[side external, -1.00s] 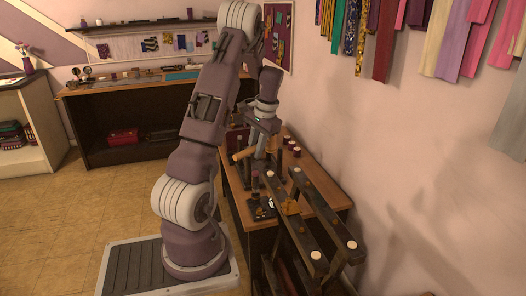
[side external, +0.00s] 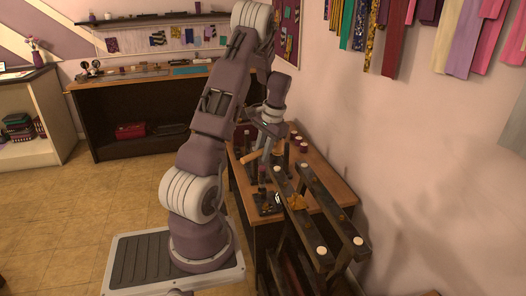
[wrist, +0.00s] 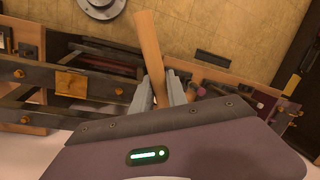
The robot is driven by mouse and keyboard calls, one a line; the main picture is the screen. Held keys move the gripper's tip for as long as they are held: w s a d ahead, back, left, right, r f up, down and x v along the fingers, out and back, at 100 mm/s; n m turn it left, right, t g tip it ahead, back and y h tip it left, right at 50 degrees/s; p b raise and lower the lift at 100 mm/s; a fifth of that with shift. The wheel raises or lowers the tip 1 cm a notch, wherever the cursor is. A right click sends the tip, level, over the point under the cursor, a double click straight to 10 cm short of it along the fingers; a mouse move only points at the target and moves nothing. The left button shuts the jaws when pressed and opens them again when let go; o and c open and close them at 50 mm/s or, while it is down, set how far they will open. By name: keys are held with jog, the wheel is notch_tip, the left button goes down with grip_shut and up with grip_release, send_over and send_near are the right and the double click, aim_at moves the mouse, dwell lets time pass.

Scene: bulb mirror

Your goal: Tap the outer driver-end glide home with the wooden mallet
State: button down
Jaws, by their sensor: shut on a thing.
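My gripper (side external: 266,152) is shut on the tan wooden mallet handle (wrist: 150,48), which sticks up between the fingers (wrist: 165,92) in the wrist view. In the side view the mallet (side external: 249,155) points left from the gripper, above the bench. I cannot make out the mallet's head clearly. Dark rails with pale round glides stand right of the gripper. Two glides are at the near end, a left one (side external: 322,250) and a right one (side external: 358,241); others sit at the far end, one (side external: 302,165) near the gripper. I cannot tell which is the outer driver-end glide.
The wooden bench (side external: 325,178) carries several dark red, pale-topped pots (side external: 297,139) behind the rails. A dark tray of small parts (side external: 268,204) lies at its left edge. Open floor (side external: 70,210) lies left.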

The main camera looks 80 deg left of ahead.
jog(key=shift+f, duration=0.1)
notch_tip(320, 180, down, 6)
notch_tip(320, 180, up, 5)
jog(key=shift+r, duration=0.2)
jog(key=w+d+m, duration=0.2)
jog(key=w+d, duration=0.2)
jog(key=d, duration=0.7)
jog(key=w+d+r+m, duration=0.1)
jog(key=w+d, duration=0.3)
jog(key=d, duration=0.8)
jog(key=w+d+r+m+t, duration=0.1)
jog(key=w+d, duration=0.3)
jog(key=d, duration=0.8)
jog(key=shift+w+r+m, duration=0.15)
jog(key=shift+w+m, duration=0.15)
jog(key=shift+m, duration=0.6)
